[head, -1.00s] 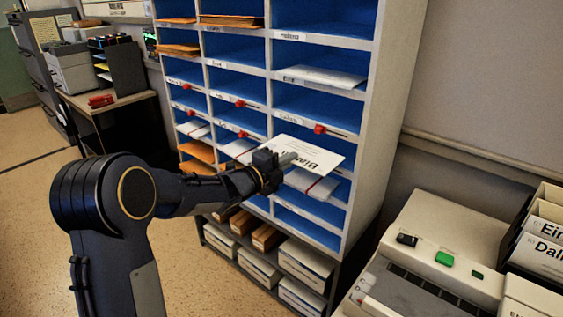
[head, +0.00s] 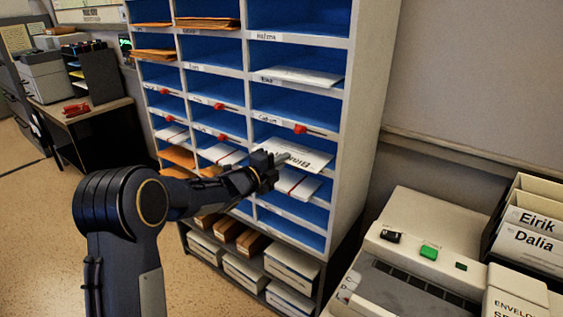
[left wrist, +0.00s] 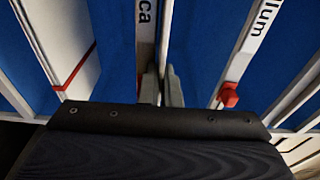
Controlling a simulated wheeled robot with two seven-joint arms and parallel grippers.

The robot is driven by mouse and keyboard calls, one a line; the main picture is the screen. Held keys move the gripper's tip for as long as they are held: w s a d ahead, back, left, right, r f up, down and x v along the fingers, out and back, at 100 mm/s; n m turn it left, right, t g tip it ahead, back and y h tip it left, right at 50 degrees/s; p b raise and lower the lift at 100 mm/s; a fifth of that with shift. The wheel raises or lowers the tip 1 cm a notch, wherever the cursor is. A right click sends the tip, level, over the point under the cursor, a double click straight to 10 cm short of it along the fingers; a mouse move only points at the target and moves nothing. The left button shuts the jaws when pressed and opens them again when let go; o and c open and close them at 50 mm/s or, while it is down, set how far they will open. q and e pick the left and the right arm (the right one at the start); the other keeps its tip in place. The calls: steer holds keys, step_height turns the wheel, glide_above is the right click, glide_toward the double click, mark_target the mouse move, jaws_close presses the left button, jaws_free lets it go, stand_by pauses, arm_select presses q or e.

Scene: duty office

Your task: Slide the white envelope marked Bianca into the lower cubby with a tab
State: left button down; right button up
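The white envelope (head: 303,153) marked Bianca is held roughly flat at the right column of the cubby shelf (head: 352,150). My left gripper (head: 278,161) is shut on its near edge. The envelope's far part appears within the opening below the strip with a red tab (head: 300,129); how deep is unclear. The left wrist view shows the fingers (left wrist: 162,88) close together, with a thin light edge between them. A strip ending in "ca" (left wrist: 145,25) runs beside them; I cannot tell whether it is a shelf label. The "llum" strip with its red tab (left wrist: 229,95) is on the right.
A red-banded white stack (head: 297,184) sticks out of the cubby just below the envelope. Several more red tabs and mail items show in the other columns. An office machine (head: 420,255) and an upright file box (head: 530,235) stand at the right. Boxes fill the bottom shelf.

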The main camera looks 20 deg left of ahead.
arm_select(q)
steer(key=c, duration=2.1)
jaws_free()
steer(key=o, duration=0.5)
steer(key=shift+o, duration=0.6)
steer(key=o, duration=0.5)
steer(key=shift+f, duration=0.1)
steer(key=shift+f+b, duration=0.25)
steer(key=shift+b, duration=0.4)
steer(key=shift+s, duration=0.1)
